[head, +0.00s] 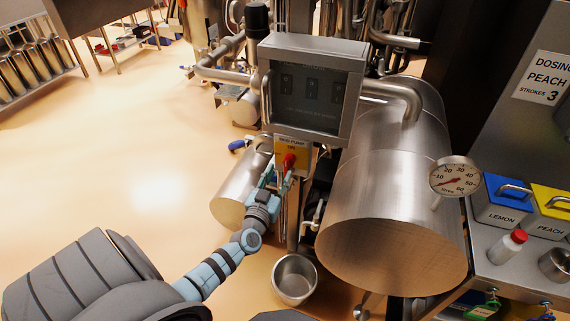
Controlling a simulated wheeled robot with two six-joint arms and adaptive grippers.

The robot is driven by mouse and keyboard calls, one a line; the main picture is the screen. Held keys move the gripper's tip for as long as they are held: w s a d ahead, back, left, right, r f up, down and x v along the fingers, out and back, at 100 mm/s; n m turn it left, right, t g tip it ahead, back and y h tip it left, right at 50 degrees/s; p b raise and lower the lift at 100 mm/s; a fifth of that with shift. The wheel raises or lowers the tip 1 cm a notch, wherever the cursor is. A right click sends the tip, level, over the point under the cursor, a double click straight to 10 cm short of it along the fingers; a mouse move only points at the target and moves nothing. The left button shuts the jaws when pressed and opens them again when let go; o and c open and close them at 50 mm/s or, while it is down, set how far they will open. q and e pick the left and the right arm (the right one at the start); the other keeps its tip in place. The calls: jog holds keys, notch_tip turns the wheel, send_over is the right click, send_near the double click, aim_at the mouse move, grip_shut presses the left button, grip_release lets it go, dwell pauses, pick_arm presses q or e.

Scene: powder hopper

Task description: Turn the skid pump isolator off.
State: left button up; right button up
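The skid pump isolator (290,160) is a red knob on a yellow plate labelled "SKID PUMP", with what looks like "ON" below. It sits under the grey control box with a window (313,90). My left gripper (279,174) reaches up from the lower left. Its two fingers are spread apart, and the tips are just below and left of the red knob. I cannot tell whether a fingertip touches the knob. The fingers and wrist cover the area below the plate. My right gripper is not in view.
A large steel cylinder (385,190) stands right of the isolator, with a round dial gauge (454,177) beside it. A small steel cylinder (238,190) is at left. A steel bucket (294,281) is below. The floor at left is clear.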

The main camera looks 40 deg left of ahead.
aim_at(285, 162)
pick_arm(q)
jog(key=x, duration=0.2)
jog(key=b+x, duration=0.2)
jog(key=x, duration=0.1)
jog(key=shift+w+a+f, duration=0.15)
jog(key=shift+w+f, duration=0.15)
jog(key=shift+w, duration=0.05)
jog(key=shift+w+a+r, duration=0.1)
jog(key=shift+w+r, duration=0.05)
jog(key=shift+w, duration=0.2)
jog(key=shift+c, duration=0.6)
jog(key=shift+a, duration=0.15)
grip_shut()
